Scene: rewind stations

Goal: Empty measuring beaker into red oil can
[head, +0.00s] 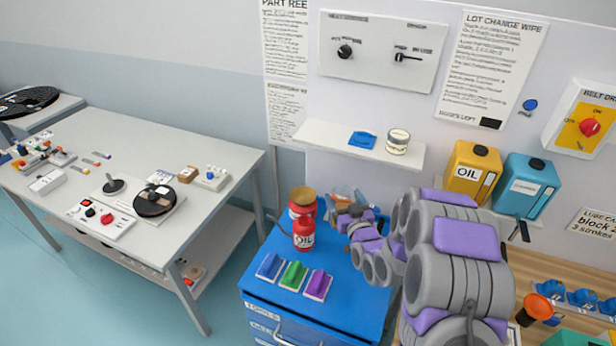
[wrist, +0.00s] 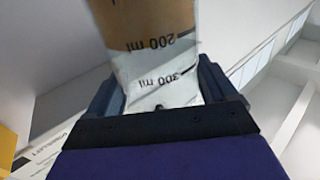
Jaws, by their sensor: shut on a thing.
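My gripper (wrist: 158,78) is shut on the measuring beaker (wrist: 150,45), with one dark finger on each side of it. The clear beaker has printed marks, 200 ml and 300 ml, which read upside down in the wrist view. Brown liquid shows in its upper part in that view. In the head view the beaker (head: 343,196) is mostly hidden by my gripper (head: 355,215). The red oil can (head: 304,240), labelled OIL, stands upright on the blue cabinet, left of my gripper. A brass-coloured piece (head: 302,195) shows at its top. The beaker is apart from the can.
Blue, green and purple blocks (head: 293,275) lie in front of the can on the blue cabinet (head: 258,255). A wall shelf (head: 350,150) is above. Yellow (head: 472,168) and teal (head: 528,188) containers stand at right. A grey table (head: 110,150) is at left.

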